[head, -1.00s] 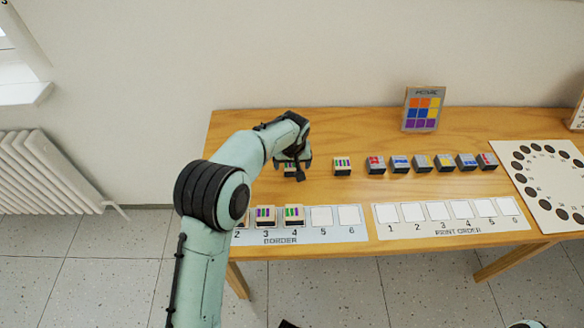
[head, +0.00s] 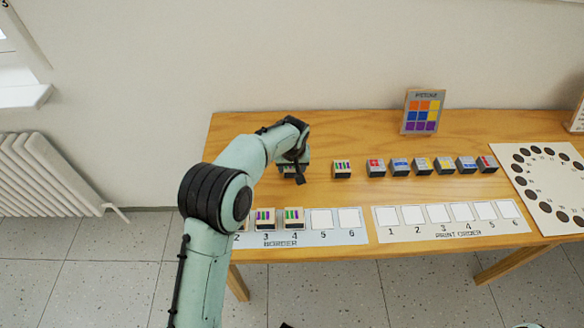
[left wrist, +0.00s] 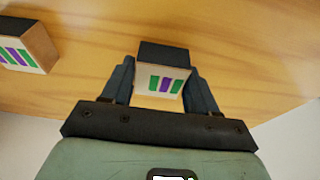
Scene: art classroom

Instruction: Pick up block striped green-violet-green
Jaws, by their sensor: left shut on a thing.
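My left gripper (head: 293,172) is low at the back left part of the table. In the left wrist view its two fingers are closed on both sides of the block striped green-violet-green (left wrist: 163,80), which has a pale striped face and a dark side. In the head view my gripper hides most of this block, and I cannot tell whether it touches the table. Another striped block (head: 342,169) stands just right of my gripper; a striped block also shows at the left of the left wrist view (left wrist: 22,50). My right gripper is not in view.
A border strip (head: 320,237) with numbered slots lies at the front; striped blocks stand on slots 3 (head: 265,219) and 4 (head: 293,218), while 5 and 6 are empty. A print order strip (head: 450,232) is empty. Several coloured blocks (head: 400,166) and a picture card (head: 423,111) stand behind.

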